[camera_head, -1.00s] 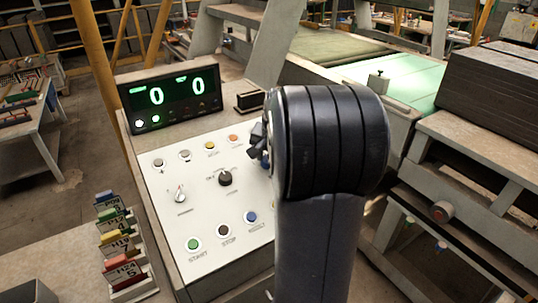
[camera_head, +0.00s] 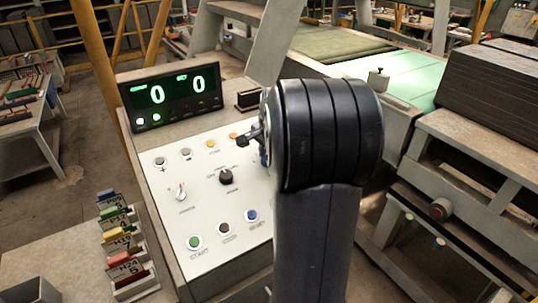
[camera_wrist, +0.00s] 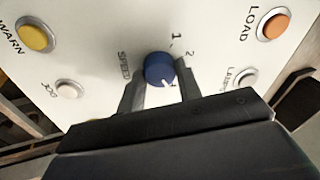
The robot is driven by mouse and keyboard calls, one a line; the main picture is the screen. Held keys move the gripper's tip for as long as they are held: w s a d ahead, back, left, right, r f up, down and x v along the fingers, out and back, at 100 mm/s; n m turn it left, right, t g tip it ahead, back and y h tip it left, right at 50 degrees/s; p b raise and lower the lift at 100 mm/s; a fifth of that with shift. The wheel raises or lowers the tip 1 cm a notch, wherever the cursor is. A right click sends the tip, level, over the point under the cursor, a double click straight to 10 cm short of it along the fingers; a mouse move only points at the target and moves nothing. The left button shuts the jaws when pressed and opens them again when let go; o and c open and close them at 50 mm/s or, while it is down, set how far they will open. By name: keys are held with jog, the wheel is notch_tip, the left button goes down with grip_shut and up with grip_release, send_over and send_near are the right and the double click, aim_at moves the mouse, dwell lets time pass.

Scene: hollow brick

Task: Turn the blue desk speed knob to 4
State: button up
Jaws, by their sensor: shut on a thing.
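The blue speed knob (camera_wrist: 160,69) sits on the white desk panel by the SPEED lettering in the wrist view. Its white pointer mark is toward the lower right of the picture, away from the visible digits 1 and 2. Any digit near the pointer is hidden. My gripper (camera_wrist: 160,92) is shut on the knob, one finger on each side. In the head view my gripper (camera_head: 257,142) is at the panel's right side, and my arm hides most of the knob.
The white panel (camera_head: 205,215) also carries a black knob (camera_head: 226,177), a white selector (camera_head: 181,193), and several buttons, including green START (camera_head: 194,242). In the wrist view an orange LOAD button (camera_wrist: 275,27) is near. A display (camera_head: 172,97) showing two zeros stands behind.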

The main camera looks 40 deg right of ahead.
jog(key=o, duration=1)
jog(key=b+v, duration=0.1)
jog(key=v, duration=0.9)
jog(key=shift+s+a+r, duration=0.1)
jog(key=shift+s+r, duration=0.05)
jog(key=shift+r, duration=0.2)
jog(key=p+x, duration=0.1)
jog(key=x, duration=1)
jog(key=shift+r+n, duration=0.1)
jog(key=shift+n, duration=0.2)
